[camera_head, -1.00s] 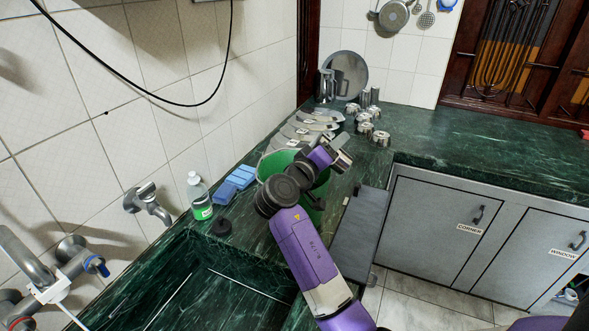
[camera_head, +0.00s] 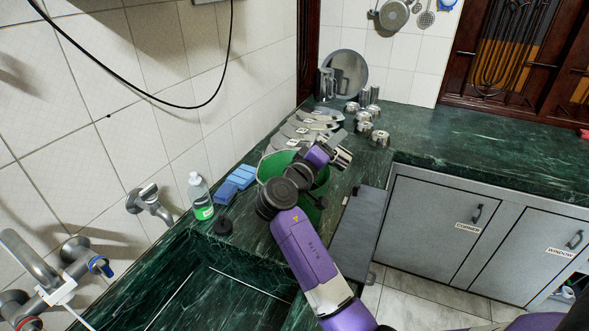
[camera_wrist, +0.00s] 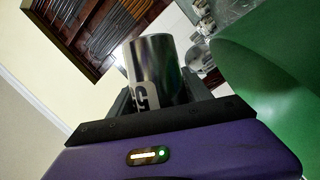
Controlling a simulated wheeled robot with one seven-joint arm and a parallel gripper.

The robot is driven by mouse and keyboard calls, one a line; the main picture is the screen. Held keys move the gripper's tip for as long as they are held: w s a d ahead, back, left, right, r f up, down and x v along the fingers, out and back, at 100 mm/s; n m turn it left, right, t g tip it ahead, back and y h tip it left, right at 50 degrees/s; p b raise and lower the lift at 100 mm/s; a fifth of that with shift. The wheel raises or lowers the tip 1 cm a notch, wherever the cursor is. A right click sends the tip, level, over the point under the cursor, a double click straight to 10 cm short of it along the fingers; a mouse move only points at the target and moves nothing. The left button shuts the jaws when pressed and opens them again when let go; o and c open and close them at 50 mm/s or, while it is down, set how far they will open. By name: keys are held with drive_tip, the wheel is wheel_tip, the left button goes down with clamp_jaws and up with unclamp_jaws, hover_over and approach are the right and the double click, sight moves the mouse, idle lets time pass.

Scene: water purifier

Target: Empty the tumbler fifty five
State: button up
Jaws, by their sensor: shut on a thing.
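In the wrist view the tumbler (camera_wrist: 158,62) sits between the two dark fingers. Its white label shows a "5" and part of another character; the rest is cut off by the gripper body. The bucket also fills the right side of the wrist view (camera_wrist: 280,60). The tumbler looks tilted in the head view, but its exact angle is hard to tell. The inside of the tumbler is hidden.
Several metal tumblers (camera_head: 380,138) stand behind on the green counter (camera_head: 460,150). Stacked plates (camera_head: 300,132), blue sponges (camera_head: 240,177) and a soap bottle (camera_head: 200,195) are along the wall. The sink (camera_head: 215,300) is in front.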

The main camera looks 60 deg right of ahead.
sight(323, 136)
drive_tip(key=shift+w+r+n+h+p, duration=0.1)
drive_tip(key=shift+r+n+h+p, duration=0.2)
drive_tip(key=shift+r+n+p, duration=0.45)
idle(0.6)
drive_tip(key=shift+w+a+r+n+h+p, duration=0.15)
drive_tip(key=shift+w+a+n, duration=0.05)
drive_tip(key=shift+w+n, duration=0.35)
drive_tip(key=shift+w+a+r+n+h+p, duration=0.1)
drive_tip(key=shift+w+a+n+h+p, duration=0.05)
drive_tip(key=shift+w+n, duration=0.3)
idle(0.4)
drive_tip(key=shift+w+r+n+t, duration=0.1)
drive_tip(key=shift+r+n+t, duration=0.2)
drive_tip(key=shift+n, duration=0.35)
